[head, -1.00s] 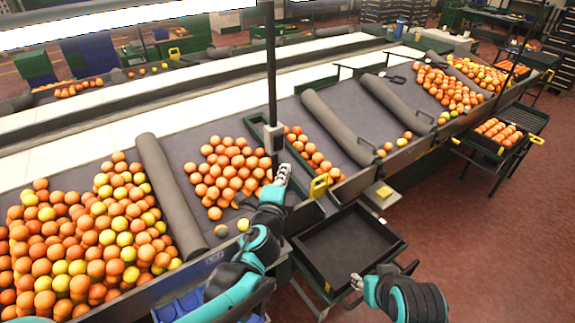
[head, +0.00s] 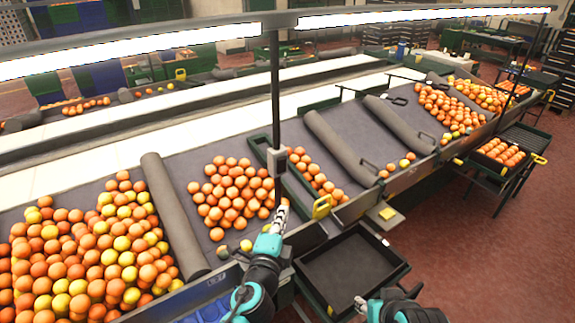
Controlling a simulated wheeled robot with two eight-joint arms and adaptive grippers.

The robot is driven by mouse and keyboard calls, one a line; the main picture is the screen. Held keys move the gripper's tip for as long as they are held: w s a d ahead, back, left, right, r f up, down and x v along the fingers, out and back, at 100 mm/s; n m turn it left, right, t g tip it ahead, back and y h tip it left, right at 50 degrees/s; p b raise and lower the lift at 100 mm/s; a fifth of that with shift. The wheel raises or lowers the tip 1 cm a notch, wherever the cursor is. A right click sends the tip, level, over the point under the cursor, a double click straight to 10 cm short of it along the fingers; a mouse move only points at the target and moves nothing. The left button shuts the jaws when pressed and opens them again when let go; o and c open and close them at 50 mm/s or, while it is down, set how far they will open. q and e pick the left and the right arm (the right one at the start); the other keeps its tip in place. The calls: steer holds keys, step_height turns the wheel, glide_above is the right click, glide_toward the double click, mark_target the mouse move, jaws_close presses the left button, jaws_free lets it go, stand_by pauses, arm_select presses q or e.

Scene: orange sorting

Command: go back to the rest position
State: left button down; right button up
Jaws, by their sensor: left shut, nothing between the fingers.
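My left gripper (head: 281,212) is shut and empty. It is above the front edge of the sorting table, at the right side of a pile of oranges (head: 228,190). In this view its tip overlaps the pile's right side; I cannot tell whether it touches any fruit. The tray looks empty.
A grey post (head: 276,110) with a switch box stands just behind my left gripper. Grey rollers (head: 172,215) divide the table (head: 330,115). A large mixed heap of oranges and yellow fruit (head: 80,255) fills the left. Red floor (head: 470,260) is free at the right.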

arm_select(q)
steer(key=s+a+f+n+g+y+b, duration=0.2)
steer(key=s+a+f+n+y, duration=0.1)
steer(key=a+f+n, duration=0.3)
steer(key=s+a+f+n+g+y+b, duration=0.2)
steer(key=s+a+f+n+g+b, duration=0.1)
steer(key=a+n, duration=0.4)
steer(key=s+a+f+n+g+h+b, duration=0.1)
steer(key=s+f+n+g+h+b, duration=0.1)
steer(key=s+f, duration=0.6)
steer(key=s+n+g+b, duration=0.1)
steer(key=s+n+g, duration=0.1)
steer(key=s+n, duration=0.1)
steer(key=shift+s+a+f+n+g, duration=0.15)
steer(key=shift+s+n+g, duration=0.15)
steer(key=shift+n+g, duration=0.1)
